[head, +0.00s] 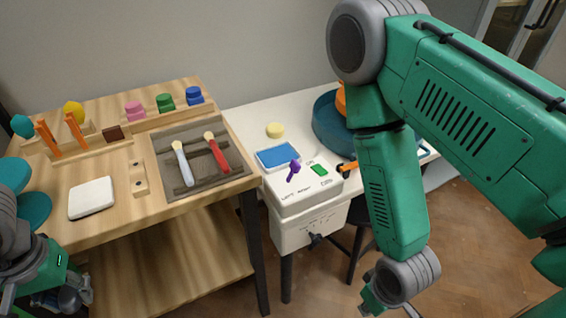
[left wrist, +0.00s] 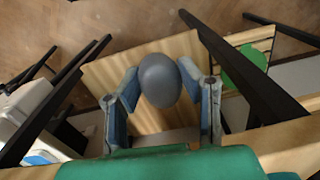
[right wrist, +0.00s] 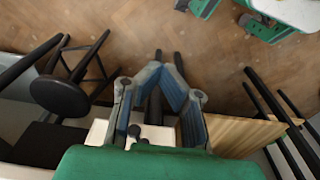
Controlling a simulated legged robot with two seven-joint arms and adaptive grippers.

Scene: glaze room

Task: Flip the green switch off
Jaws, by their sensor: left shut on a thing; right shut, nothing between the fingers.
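The green switch (head: 319,170) is a small green piece on top of a white box (head: 292,235), to the right of a purple lever (head: 293,170). Small lettering lies around it, too small to read surely. My left gripper (head: 76,296) is low at the left edge, far from the box. In the left wrist view it is shut on a grey egg-shaped thing (left wrist: 160,80). My right gripper shows in the right wrist view (right wrist: 168,65), its fingers shut with nothing held. In the head view it is mostly out of frame below the arm, right of the box.
My right arm fills the right side. A blue screen (head: 278,156) and an orange-and-black lever (head: 346,168) are by the switch. A blue basin (head: 330,125) stands behind.

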